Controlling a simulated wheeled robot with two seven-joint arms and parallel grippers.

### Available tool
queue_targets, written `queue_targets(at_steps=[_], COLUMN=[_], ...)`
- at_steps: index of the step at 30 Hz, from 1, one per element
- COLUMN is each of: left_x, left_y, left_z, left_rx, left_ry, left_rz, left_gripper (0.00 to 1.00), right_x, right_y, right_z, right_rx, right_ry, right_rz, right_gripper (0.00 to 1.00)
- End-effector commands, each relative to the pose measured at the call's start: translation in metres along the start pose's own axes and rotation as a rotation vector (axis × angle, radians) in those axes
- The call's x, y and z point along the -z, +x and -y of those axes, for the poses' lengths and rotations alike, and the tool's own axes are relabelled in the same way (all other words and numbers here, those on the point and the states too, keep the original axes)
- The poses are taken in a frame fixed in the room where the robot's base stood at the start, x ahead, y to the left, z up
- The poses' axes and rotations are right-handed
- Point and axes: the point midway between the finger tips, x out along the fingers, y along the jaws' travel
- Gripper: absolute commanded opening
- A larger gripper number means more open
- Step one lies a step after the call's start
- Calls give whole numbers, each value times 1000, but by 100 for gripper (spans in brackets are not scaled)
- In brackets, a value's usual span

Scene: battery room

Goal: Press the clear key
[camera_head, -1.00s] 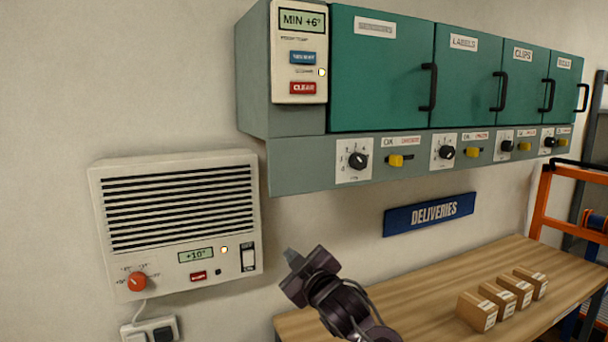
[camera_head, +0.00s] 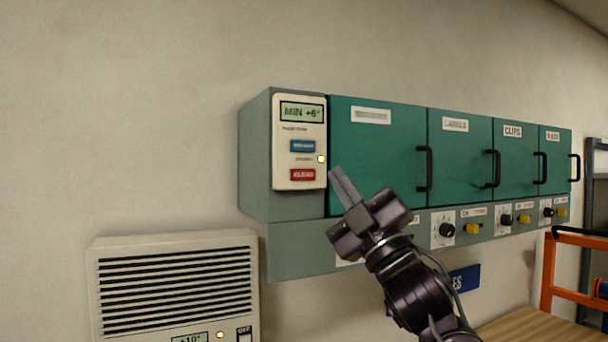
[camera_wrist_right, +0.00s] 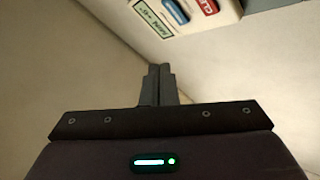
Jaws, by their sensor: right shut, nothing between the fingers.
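The red clear key (camera_head: 303,175) sits low on a cream control panel (camera_head: 286,183), under a blue key (camera_head: 303,146) and a display reading "MIN +6°" (camera_head: 302,112). My right gripper (camera_head: 338,175) is shut and empty, its fingertips a little right of the panel in the head view and apart from the key as far as I can tell. In the right wrist view the shut fingers (camera_wrist_right: 158,70) point toward the wall, and part of the red key (camera_wrist_right: 208,6) shows at the top edge. My left gripper is not in view.
Green cabinets (camera_head: 380,150) with black handles run right of the panel, above a strip of knobs and yellow switches (camera_head: 472,229). A vented heater unit (camera_head: 175,240) hangs lower left. An orange frame (camera_head: 550,270) stands at the right.

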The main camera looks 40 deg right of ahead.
Motion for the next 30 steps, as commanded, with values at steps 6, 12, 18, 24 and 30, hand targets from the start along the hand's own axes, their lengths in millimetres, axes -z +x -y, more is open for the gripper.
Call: queue_targets(at_steps=[6, 12, 18, 24, 30], left_x=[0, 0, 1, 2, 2], left_y=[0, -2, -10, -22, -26], left_z=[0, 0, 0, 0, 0], left_rx=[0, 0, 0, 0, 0], left_ry=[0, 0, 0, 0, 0], left_rz=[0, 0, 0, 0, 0], left_gripper=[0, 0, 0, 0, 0], right_x=[0, -2, -13, -28, -40], right_y=[0, 4, 20, 41, 55], right_z=[0, 2, 12, 27, 39], right_rx=[0, 2, 2, 2, 1], right_ry=[0, 1, 4, 3, 2], right_rz=[0, 1, 3, 3, 2], right_gripper=[0, 0, 0, 0, 0])
